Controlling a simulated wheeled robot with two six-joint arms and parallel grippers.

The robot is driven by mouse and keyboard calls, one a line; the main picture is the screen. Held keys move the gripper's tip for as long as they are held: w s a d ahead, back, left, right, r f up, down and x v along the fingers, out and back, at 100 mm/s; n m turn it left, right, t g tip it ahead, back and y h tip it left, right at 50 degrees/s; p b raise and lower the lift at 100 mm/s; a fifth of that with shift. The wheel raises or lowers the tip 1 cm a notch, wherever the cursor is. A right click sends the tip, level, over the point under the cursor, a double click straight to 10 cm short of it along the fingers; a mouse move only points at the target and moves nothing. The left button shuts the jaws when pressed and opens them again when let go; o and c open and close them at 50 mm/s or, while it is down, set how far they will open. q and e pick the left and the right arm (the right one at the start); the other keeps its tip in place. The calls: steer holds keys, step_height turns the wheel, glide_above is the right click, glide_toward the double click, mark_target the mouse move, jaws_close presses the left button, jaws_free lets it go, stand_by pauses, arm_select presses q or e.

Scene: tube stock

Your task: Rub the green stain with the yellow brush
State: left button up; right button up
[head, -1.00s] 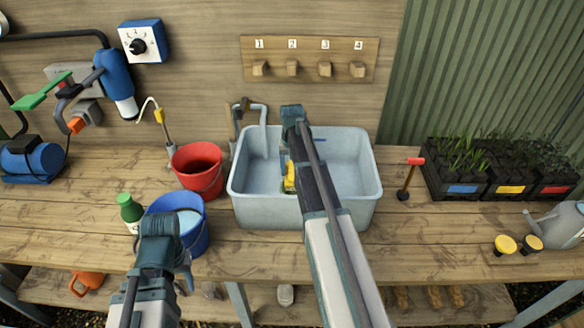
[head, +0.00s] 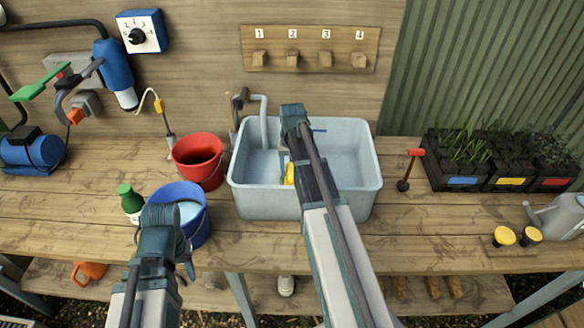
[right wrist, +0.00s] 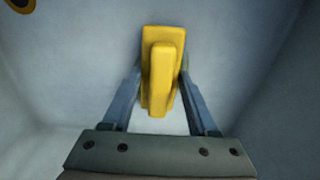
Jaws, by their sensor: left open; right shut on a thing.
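The yellow brush (head: 289,173) is inside the pale grey sink (head: 372,190), partly hidden behind my right arm in the head view. In the right wrist view the yellow brush (right wrist: 163,55) stands between the two fingers of my right gripper (right wrist: 160,88), which is shut on it. The sink's smooth wall and floor surround it there. I see no green stain in either current view; my arm and the brush cover part of the sink. My left gripper (head: 184,262) is open, in front of the blue bucket, its fingers mostly hidden by the wrist.
A blue bucket (head: 196,230) with pale liquid, a red bucket (head: 203,172) and a green-capped bottle (head: 130,200) stand left of the sink. A tap (head: 263,120) rises at its back left. A red-handled tool (head: 409,170) and plant trays (head: 462,181) are to the right.

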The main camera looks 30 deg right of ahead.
mark_target(286, 183)
steer(key=shift+s+a, duration=0.3)
steer(key=shift+s, duration=0.2)
steer(key=shift+s+a, duration=0.3)
steer(key=shift+s, duration=0.2)
steer(key=shift+s+a, duration=0.4)
steer(key=shift+s, duration=0.35)
steer(key=shift+s+a, duration=0.4)
steer(key=shift+s, duration=0.3)
steer(key=shift+w, duration=0.1)
steer(key=shift+w+a+f, duration=0.1)
steer(key=shift+w+a, duration=0.25)
steer(key=shift+a, duration=0.4)
steer(key=shift+w, duration=0.1)
steer(key=shift+w+d, duration=0.5)
steer(key=shift+w, duration=0.25)
steer(key=shift+w+d, duration=0.45)
steer(key=shift+w, duration=0.3)
steer(key=shift+w, duration=0.1)
